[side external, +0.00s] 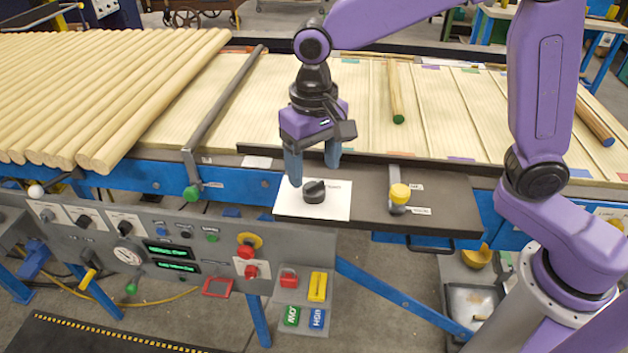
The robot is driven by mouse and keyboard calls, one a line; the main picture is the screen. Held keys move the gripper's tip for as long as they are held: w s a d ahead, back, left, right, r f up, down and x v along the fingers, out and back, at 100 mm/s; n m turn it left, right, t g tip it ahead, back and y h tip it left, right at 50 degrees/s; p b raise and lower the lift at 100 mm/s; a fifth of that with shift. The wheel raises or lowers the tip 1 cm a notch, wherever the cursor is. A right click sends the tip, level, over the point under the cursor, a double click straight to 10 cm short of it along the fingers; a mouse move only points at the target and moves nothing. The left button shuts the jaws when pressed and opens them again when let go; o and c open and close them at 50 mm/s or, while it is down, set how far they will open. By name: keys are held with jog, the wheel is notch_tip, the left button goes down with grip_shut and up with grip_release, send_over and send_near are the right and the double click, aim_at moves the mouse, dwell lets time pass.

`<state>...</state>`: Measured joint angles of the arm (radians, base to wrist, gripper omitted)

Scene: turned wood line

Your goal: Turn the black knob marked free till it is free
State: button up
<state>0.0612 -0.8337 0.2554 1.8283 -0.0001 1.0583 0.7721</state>
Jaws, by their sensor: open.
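The black knob (314,191) sits on a white plate (290,208) on the dark shelf in front of the wooden bed. Small print stands at its right, too small to read. My gripper (313,172) points down just above and behind the knob. Its two blue-grey fingers are apart, one at the knob's upper left and one at its upper right. Nothing is between them that I can make out, and I cannot tell whether either finger touches the knob.
A yellow-topped lever (399,194) stands on the shelf (440,205) to the right. A green-ended bar (192,192) lies left, beside many wooden rods (110,90). A control panel (150,250) with buttons is below left. One rod (396,95) lies behind.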

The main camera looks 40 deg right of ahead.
aim_at(314, 183)
jog(key=shift+f, duration=2.25)
jog(key=c, duration=1.1)
